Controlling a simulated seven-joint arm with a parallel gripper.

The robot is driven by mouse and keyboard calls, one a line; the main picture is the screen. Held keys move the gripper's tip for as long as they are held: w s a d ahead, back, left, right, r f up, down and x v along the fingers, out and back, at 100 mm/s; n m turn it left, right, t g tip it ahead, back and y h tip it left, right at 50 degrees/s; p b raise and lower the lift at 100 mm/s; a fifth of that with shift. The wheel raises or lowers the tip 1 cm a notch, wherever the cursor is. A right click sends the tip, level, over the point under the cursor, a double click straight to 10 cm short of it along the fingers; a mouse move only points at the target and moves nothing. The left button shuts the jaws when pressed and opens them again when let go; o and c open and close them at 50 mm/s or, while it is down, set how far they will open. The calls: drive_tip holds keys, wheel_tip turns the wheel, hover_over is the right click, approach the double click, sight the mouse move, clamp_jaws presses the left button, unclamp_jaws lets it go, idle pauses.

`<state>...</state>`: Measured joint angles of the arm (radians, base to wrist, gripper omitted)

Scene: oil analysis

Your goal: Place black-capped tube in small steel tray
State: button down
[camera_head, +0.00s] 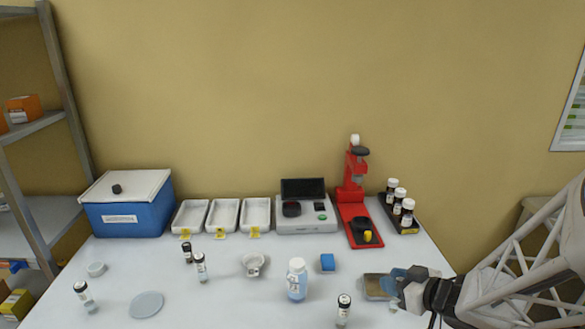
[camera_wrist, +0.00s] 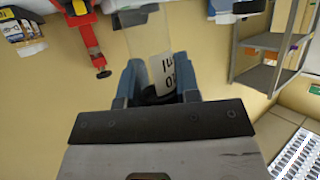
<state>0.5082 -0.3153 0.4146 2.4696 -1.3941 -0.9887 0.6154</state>
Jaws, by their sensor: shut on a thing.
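My gripper (camera_head: 403,283) is at the right front of the table, pointing left. In the wrist view its blue fingers (camera_wrist: 158,78) are shut on a clear tube (camera_wrist: 163,68) with a white label. A black cap (camera_wrist: 155,96) shows low between the fingers, and the clear body extends away from them. In the head view the fingers largely hide the tube. A small brownish, reflective piece that looks like the steel tray (camera_head: 376,287) lies just left of the fingers. I cannot tell whether the tube touches it.
A red press (camera_head: 360,215) and a bottle rack (camera_head: 408,228) stand behind.

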drive_tip(key=w+d+f, duration=0.1)
drive_tip(key=w, duration=0.9)
drive_tip(key=shift+w+d, duration=0.3)
drive_tip(key=shift+d, duration=0.1)
drive_tip(key=shift+f, duration=1.8)
drive_tip(key=shift+f, duration=0.15)
drive_tip(key=c, duration=0.8)
unclamp_jaws()
